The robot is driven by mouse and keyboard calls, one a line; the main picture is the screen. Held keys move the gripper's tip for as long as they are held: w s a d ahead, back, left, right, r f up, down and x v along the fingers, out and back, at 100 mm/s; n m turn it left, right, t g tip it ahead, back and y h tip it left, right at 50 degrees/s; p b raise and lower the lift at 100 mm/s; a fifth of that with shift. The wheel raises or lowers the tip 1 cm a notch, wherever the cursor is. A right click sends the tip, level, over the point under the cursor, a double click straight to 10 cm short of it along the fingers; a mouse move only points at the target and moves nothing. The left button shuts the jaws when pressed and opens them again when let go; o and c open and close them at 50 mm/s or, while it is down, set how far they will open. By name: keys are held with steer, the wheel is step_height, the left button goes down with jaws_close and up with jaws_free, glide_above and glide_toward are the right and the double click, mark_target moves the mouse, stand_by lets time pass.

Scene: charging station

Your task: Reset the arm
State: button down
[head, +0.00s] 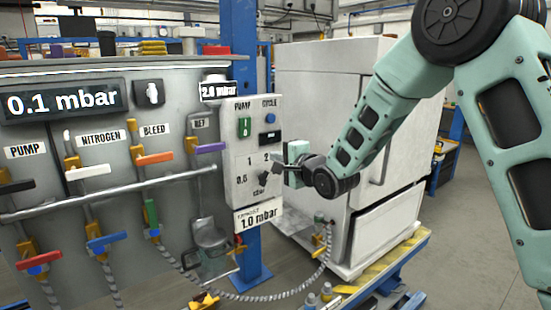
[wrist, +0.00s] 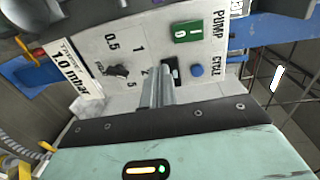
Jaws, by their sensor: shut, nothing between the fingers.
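My gripper (head: 280,172) is at the right side of a white control box, and its fingers are shut with nothing between them. In the wrist view my gripper's fingertips (wrist: 160,84) point at the box face. The control box (head: 237,190) carries a green PUMP switch (head: 244,127), a blue CYCLE button (head: 270,118) and a dark dial (head: 263,178) with numbers around it. In the wrist view the dial (wrist: 117,71) lies left of the fingers and the blue button (wrist: 197,70) right of them. I cannot tell whether the fingertips touch the box.
A grey panel (head: 110,90) at left bears several coloured valve handles and a horizontal rail (head: 110,198). A white cabinet (head: 320,95) stands behind my arm. A ribbed hose (head: 270,296) runs low across the front. Open floor (head: 470,240) shows at right.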

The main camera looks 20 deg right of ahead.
steer(key=s+a+f+n+g, duration=0.3)
steer(key=s+a+n+g, duration=0.15)
steer(key=s, duration=0.45)
steer(key=s+a+f+n+g, duration=0.2)
steer(key=s+a+n+g, duration=0.3)
steer(key=s, duration=0.4)
steer(key=s+d+f+n+g+h, duration=0.1)
steer(key=s+n, duration=0.5)
steer(key=s, duration=0.7)
steer(key=s+d+f+n+g+h, duration=0.1)
steer(key=s+n+g, duration=0.4)
steer(key=s, duration=0.8)
steer(key=f+n+h, duration=0.1)
steer(key=h, duration=0.1)
steer(key=shift+s+f+n+g+h, duration=0.3)
steer(key=shift+f+n+g, duration=0.05)
